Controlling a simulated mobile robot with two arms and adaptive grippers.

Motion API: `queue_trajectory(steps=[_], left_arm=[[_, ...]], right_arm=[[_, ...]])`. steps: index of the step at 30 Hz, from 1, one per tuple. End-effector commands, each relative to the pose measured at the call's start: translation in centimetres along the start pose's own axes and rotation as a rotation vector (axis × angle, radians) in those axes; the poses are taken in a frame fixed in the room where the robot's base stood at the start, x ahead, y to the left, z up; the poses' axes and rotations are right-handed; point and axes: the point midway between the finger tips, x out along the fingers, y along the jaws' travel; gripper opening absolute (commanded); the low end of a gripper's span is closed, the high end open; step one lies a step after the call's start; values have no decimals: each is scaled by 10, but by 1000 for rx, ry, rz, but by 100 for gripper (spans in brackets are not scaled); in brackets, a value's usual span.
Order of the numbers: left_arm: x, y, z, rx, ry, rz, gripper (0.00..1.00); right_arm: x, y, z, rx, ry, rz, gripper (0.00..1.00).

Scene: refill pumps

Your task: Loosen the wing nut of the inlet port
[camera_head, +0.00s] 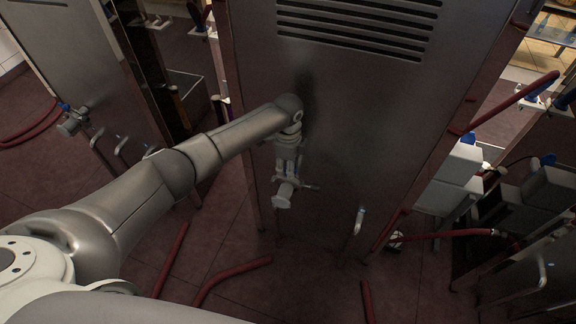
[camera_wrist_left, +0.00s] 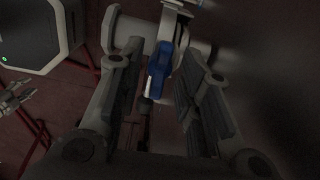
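The inlet port (camera_head: 283,196) is a short grey pipe end with a clamp, low on the front of the tall steel cabinet. It also shows at the top of the left wrist view (camera_wrist_left: 128,38) as a pale flanged pipe. A clamp (camera_wrist_left: 176,12) sits around the pipe, and a blue handle (camera_wrist_left: 158,68) hangs below it. I cannot clearly make out the wing nut. My left gripper (camera_head: 288,160) points down at the port; in its wrist view (camera_wrist_left: 165,75) the fingers are open, either side of the blue handle, with gaps showing.
The steel cabinet (camera_head: 345,110) stands close behind the gripper. A bent tap (camera_head: 358,221) sticks out to the right of the port. Red hoses (camera_head: 230,277) lie on the tiled floor. Another cabinet (camera_head: 80,70) stands at left, and white boxes (camera_head: 460,165) are at right.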

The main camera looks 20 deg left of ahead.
Motion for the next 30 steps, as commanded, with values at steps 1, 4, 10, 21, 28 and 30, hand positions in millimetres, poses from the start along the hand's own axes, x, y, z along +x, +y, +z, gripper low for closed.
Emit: queue_trajectory(steps=[1, 4, 10, 21, 28, 30], left_arm=[[0, 0, 0, 0, 0, 0, 32], [0, 0, 0, 0, 0, 0, 19], [0, 0, 0, 0, 0, 0, 0], [-2, 0, 0, -43, 0, 0, 0], [-4, 0, -1, -177, 2, 3, 0], [-4, 0, 0, -237, 1, 4, 0]], right_arm=[[0, 0, 0, 0, 0, 0, 40], [0, 0, 0, 0, 0, 0, 40], [0, 0, 0, 0, 0, 0, 40], [-5, 0, -1, 0, 0, 0, 40], [-19, 0, -2, 0, 0, 0, 40], [-24, 0, -3, 0, 0, 0, 40]])
